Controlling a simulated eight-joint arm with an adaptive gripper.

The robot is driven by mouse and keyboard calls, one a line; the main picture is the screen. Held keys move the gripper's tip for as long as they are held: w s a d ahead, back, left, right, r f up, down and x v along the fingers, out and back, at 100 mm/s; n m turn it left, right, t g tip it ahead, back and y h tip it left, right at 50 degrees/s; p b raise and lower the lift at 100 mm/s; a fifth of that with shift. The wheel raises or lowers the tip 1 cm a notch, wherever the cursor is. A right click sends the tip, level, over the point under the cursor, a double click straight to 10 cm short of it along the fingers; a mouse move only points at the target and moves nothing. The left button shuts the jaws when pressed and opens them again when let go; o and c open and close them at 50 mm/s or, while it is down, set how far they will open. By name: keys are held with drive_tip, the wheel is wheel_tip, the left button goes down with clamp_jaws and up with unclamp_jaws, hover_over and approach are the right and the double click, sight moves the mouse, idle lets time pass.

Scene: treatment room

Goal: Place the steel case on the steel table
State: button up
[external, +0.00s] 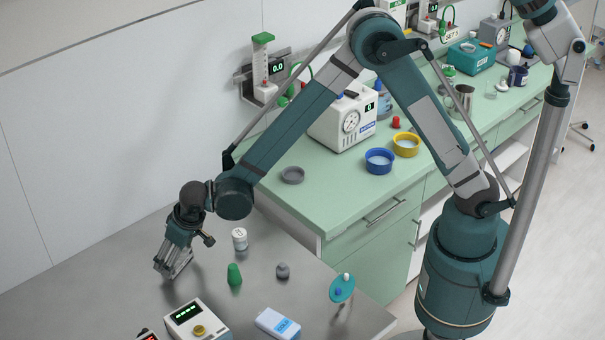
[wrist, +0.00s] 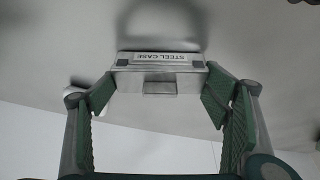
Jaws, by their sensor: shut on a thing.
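The steel case (wrist: 160,72) is a grey metal box with a "STEEL CASE" label, upside down in the wrist view. It sits between the two green finger pads of my gripper (wrist: 160,96), which is shut on it. In the external view my gripper (external: 174,264) points down over the left part of the steel table (external: 110,275). The case is hard to make out there among the fingers. I cannot tell whether its underside touches the table.
On the table to the right stand a white bottle (external: 240,239), a green cone-shaped thing (external: 234,275), a small grey weight (external: 283,271) and a device with a display (external: 194,319). A blue-white box (external: 278,324) lies nearer the front. The table's left part is clear.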

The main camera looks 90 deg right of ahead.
drive_tip(key=shift+f, duration=0.2)
drive_tip(key=o, duration=1)
drive_tip(key=shift+c, duration=0.2)
drive_tip(key=shift+r, duration=0.15)
drive_tip(key=p+v, duration=0.1)
drive_tip(key=v, duration=1.1)
drive_tip(key=shift+r, duration=0.1)
